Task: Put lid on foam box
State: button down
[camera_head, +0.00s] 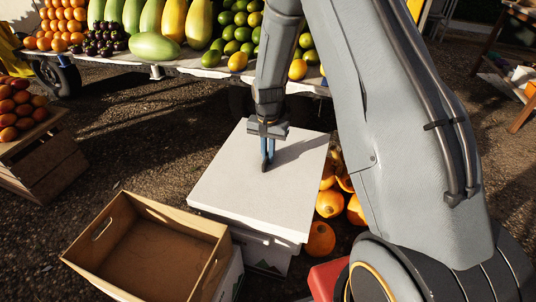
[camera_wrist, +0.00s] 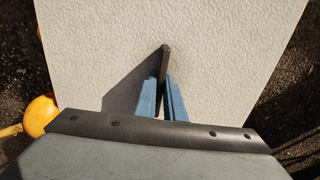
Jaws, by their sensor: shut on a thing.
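The lid (camera_head: 235,185) is a flat white textured slab, lying roughly level over the white foam box (camera_head: 266,254). It hides most of the box's top, and its edges reach past the visible box walls. I cannot tell whether the lid touches the box rim all round.
An empty cardboard box (camera_head: 145,246) stands close to the foam box's left. Orange pumpkins (camera_head: 320,239) lie close to its right. A fruit-laden stall (camera_head: 190,62) runs behind. A wooden crate of orange fruit (camera_head: 45,172) stands far left. Open ground lies between crate and lid.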

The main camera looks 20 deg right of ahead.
jog(key=shift+f+b, duration=0.3)
jog(key=shift+f, duration=1.1)
dwell(0.3)
jog(key=c, duration=1.8)
grip_release()
jog(key=shift+o, duration=0.2)
jog(key=shift+r+p, duration=0.45)
jog(key=shift+r, duration=3.5)
